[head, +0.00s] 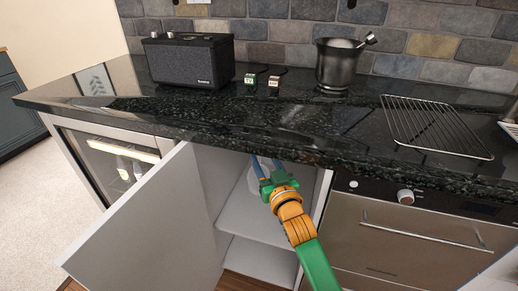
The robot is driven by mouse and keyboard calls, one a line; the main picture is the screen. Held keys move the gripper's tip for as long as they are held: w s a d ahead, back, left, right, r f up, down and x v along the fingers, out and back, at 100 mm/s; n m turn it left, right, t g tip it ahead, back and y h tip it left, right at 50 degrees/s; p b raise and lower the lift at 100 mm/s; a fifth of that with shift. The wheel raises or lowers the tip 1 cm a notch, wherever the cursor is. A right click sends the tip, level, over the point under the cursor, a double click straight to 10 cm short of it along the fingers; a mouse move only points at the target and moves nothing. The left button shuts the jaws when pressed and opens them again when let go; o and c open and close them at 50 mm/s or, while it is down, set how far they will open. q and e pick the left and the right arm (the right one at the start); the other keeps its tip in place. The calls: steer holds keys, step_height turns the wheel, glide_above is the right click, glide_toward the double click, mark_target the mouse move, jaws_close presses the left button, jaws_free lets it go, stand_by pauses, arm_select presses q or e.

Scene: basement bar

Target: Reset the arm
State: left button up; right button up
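My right arm comes in from the bottom, green and orange, and reaches into an open cabinet (240,215) under the counter. My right gripper (267,164) is inside the cabinet opening, just below the counter edge. Its two bluish fingers stand apart, with nothing clearly between them; the counter edge hides their far ends. A pale rounded shape (252,182) shows behind the gripper, too hidden to identify. My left gripper is not in view.
The white cabinet door (150,228) stands open to the left of the arm. The dark counter (200,112) overhangs the gripper. On it are a black speaker (190,62), two small boxes (262,84), a metal pot (337,68) and a wire rack (433,125). An oven (415,235) is right.

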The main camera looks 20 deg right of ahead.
steer(key=s+d+f+g, duration=0.1)
steer(key=s+f+g, duration=0.6)
steer(key=f, duration=0.5)
steer(key=s+f+n+g, duration=0.1)
steer(key=s+f+g, duration=0.35)
steer(key=s, duration=0.75)
steer(key=s+f+n+g, duration=0.1)
steer(key=s+f+g, duration=0.4)
steer(key=s, duration=0.8)
step_height(320, 180, down, 17)
steer(key=s, duration=0.2)
steer(key=s+d+f, duration=0.2)
steer(key=s+f, duration=0.7)
steer(key=s, duration=0.1)
step_height(320, 180, up, 15)
steer(key=s+g+p, duration=0.1)
steer(key=p, duration=1.4)
steer(key=shift+s+h, duration=0.3)
